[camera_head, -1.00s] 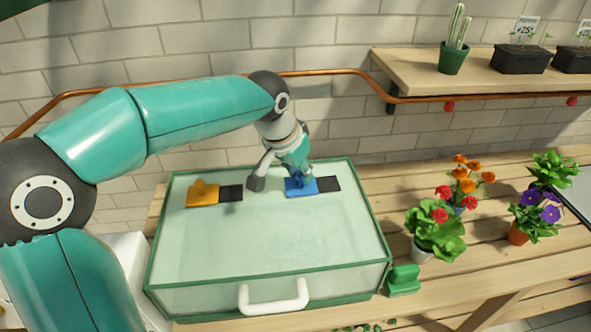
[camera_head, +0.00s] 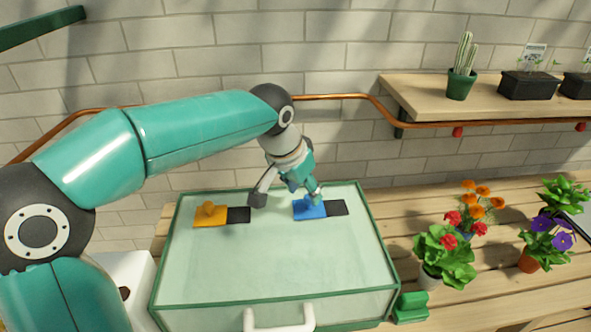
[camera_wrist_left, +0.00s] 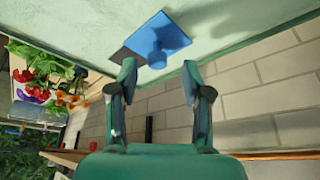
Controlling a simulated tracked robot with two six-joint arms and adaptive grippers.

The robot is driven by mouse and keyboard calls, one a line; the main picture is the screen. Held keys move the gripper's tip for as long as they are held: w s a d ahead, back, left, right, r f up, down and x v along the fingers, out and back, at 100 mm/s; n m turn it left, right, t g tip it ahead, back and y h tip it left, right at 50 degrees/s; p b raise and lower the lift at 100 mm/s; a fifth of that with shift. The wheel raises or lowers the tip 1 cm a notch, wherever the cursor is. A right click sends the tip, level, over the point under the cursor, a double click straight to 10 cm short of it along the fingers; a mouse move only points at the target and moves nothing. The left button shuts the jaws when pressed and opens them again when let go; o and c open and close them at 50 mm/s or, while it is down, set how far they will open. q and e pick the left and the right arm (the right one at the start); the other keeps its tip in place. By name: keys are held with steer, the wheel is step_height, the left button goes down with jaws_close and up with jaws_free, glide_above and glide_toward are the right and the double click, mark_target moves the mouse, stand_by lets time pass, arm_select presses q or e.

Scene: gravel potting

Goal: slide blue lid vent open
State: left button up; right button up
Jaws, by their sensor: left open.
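A pale green box lid (camera_head: 270,265) carries a blue vent slider (camera_head: 311,213) near its back edge. A dark square (camera_head: 338,208) lies directly right of the slider. The wrist view shows the blue slider plate (camera_wrist_left: 168,32) with its round knob (camera_wrist_left: 157,59) and part of the dark square (camera_wrist_left: 127,55). My left gripper (camera_head: 305,190) is just above the blue slider in the head view. In the wrist view, its open fingers (camera_wrist_left: 159,75) point towards the knob, one each side of its line, with nothing between them. My right gripper is not visible.
An orange slider (camera_head: 210,216) with another dark square (camera_head: 238,215) sits left on the lid. A white handle (camera_head: 280,322) is at the box front. A green block (camera_head: 410,307) and potted flowers (camera_head: 444,257) stand right; a shelf (camera_head: 440,103) is above.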

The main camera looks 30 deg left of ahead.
arm_select(q)
steer(key=v, duration=0.9)
steer(key=shift+s+r, duration=0.15)
steer(key=shift+r, duration=0.15)
